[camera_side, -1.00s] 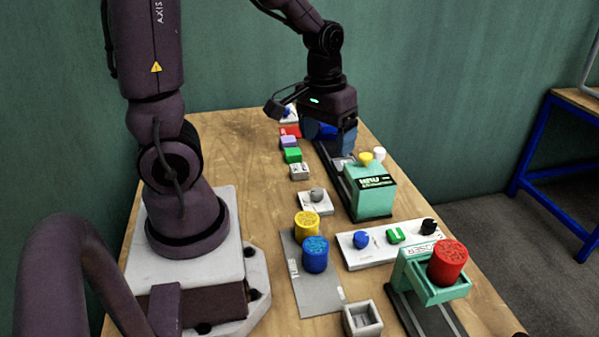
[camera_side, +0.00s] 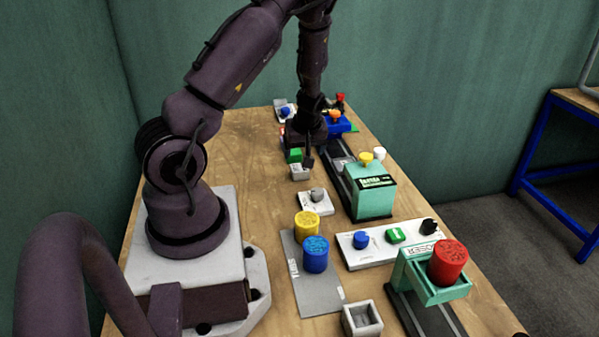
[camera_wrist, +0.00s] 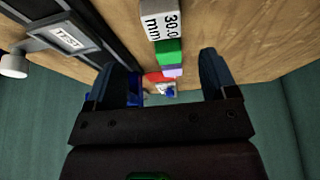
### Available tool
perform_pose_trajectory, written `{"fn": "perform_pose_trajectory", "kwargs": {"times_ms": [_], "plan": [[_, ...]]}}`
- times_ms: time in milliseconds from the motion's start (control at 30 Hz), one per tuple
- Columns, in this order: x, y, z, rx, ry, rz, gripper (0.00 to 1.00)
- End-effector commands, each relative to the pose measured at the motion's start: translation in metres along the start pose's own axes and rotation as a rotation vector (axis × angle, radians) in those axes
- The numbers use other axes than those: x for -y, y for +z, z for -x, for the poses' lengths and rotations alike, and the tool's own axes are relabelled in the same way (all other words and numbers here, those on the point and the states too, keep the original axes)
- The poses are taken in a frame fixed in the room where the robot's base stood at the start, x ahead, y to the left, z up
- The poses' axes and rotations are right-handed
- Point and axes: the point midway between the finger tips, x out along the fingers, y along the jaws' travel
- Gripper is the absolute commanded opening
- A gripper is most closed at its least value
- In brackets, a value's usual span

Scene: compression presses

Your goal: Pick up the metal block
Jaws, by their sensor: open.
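A small grey metal block (camera_side: 299,173) stands at the near end of a row of coloured blocks in the side view. In the wrist view the block (camera_wrist: 162,22) shows at the top, with "30.0 mm" on its face. My gripper (camera_side: 305,155) is over the row, just behind and above the metal block in the side view. In the wrist view my gripper (camera_wrist: 164,66) has its two fingers wide apart with nothing between them held. The block lies beyond the fingertips. Its exact height gap from the fingers is hard to tell.
A green block (camera_wrist: 168,52) and a purple block (camera_wrist: 173,71) line up beside the metal block. A teal press (camera_side: 370,190) stands to the right, with a dark rail behind it. Yellow (camera_side: 307,224) and blue (camera_side: 315,255) cylinders stand nearer. Bare wood lies left of the row.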

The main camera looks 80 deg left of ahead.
Motion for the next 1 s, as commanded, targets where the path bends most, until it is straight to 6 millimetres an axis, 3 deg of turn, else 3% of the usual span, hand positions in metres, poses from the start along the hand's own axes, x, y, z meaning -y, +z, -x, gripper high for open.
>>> {"fn": "perform_pose_trajectory", "kwargs": {"times_ms": [600, 900, 1000], "plan": [[0.005, 0.006, -0.071, 0.001, -0.001, -0.003, 0.79], [0.004, 0.006, -0.075, 0.001, 0.0, -0.003, 0.79], [0.004, 0.006, -0.075, 0.001, 0.0, -0.003, 0.56]]}}
